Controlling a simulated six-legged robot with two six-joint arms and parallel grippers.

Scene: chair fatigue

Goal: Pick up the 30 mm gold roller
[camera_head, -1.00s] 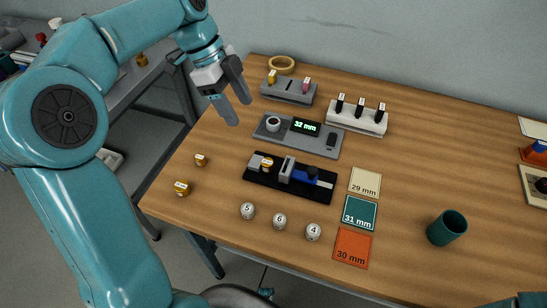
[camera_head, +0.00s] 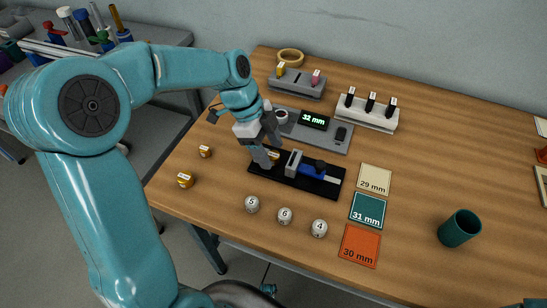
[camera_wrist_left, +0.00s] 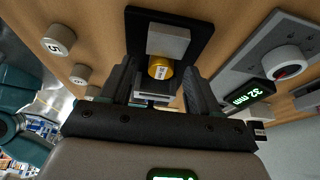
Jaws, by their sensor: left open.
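A gold roller (camera_head: 275,155) sits in the black measuring fixture (camera_head: 325,191), at its left end by a grey block. In the left wrist view the gold roller (camera_wrist_left: 160,68) shows between the two fingers, in front of a grey block (camera_wrist_left: 168,41). My left gripper (camera_head: 270,156) is open around that end of the fixture, with its fingers on either side of the roller; whether they touch it I cannot tell. Two more gold rollers stand on the table to the left, one farther back (camera_head: 205,151) and one nearer (camera_head: 185,180). Roller labels are too small to read. My right gripper is out of view.
A grey gauge (camera_head: 338,146) reading 32 mm lies behind the fixture. White numbered rollers (camera_head: 285,215) stand in front. Cards for 29 mm (camera_head: 375,178), 31 mm (camera_head: 368,209) and 30 mm (camera_head: 360,244) lie to the right, near a green cup (camera_head: 459,228).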

